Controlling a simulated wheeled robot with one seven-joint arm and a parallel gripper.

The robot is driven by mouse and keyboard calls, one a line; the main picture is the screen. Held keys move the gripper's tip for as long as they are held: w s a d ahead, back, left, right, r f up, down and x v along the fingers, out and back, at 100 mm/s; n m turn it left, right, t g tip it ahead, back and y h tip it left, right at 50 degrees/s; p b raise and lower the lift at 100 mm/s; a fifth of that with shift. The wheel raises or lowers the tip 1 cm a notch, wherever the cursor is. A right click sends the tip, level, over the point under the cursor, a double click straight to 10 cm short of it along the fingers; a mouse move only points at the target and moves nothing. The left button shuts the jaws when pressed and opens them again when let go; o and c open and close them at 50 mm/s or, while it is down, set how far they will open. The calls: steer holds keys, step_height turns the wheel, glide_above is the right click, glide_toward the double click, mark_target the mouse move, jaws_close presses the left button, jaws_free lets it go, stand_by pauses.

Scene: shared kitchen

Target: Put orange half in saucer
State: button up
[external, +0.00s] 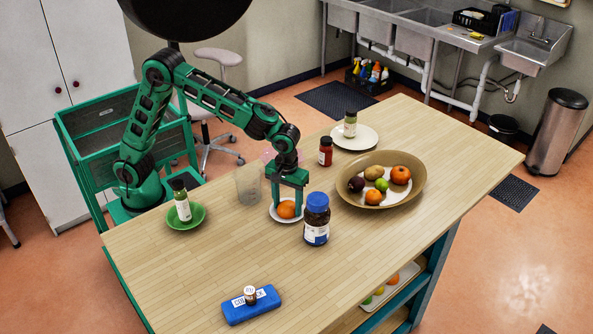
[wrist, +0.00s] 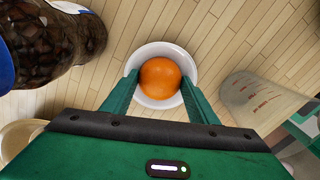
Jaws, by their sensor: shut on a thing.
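The orange half (external: 286,209) appears as a round orange piece at the small white saucer (external: 287,222), near the middle of the table. In the wrist view the orange half (wrist: 160,78) lies inside the outline of the saucer (wrist: 160,48), whose white rim shows around it. My gripper (external: 288,207) points down with a finger on each side of the orange half and is shut on it. The fingers also show in the wrist view (wrist: 160,80). The underside of the orange half is hidden, so I cannot tell whether it touches the saucer.
A dark jar with a blue lid (external: 317,222) stands close on the right, a clear beaker (external: 248,184) on the left. A red-labelled bottle (external: 325,152) and fruit bowl (external: 404,199) are behind right. A green dish (external: 199,221) holds a bottle. The front right tabletop is clear.

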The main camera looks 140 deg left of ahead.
mark_target(286, 204)
steer(key=o, duration=1.1)
steer(key=shift+s+f, duration=0.2)
steer(key=shift+f, duration=0.25)
steer(key=r, duration=1.3)
steer(key=shift+w+r, duration=0.25)
steer(key=s+d+m+g, duration=0.1)
steer(key=s+d+m, duration=0.45)
steer(key=d, duration=0.65)
steer(key=s+d+m, duration=0.5)
steer(key=s+d, duration=0.1)
steer(key=d, duration=0.6)
steer(key=s+d+f+m, duration=0.3)
steer(key=s+d+m, duration=0.3)
steer(key=s, duration=0.1)
steer(key=s+d+f+m, duration=0.3)
steer(key=s+d+m, duration=0.3)
steer(key=s+d, duration=0.1)
steer(key=s+d+f+m+t, duration=0.1)
steer(key=s+d+f+m, duration=0.3)
steer(key=s+d+m, duration=0.2)
steer(key=shift+s+d, duration=0.2)
steer(key=shift+s, duration=0.3)
steer(key=shift+s+d, duration=0.15)
steer(key=shift+s, duration=0.35)
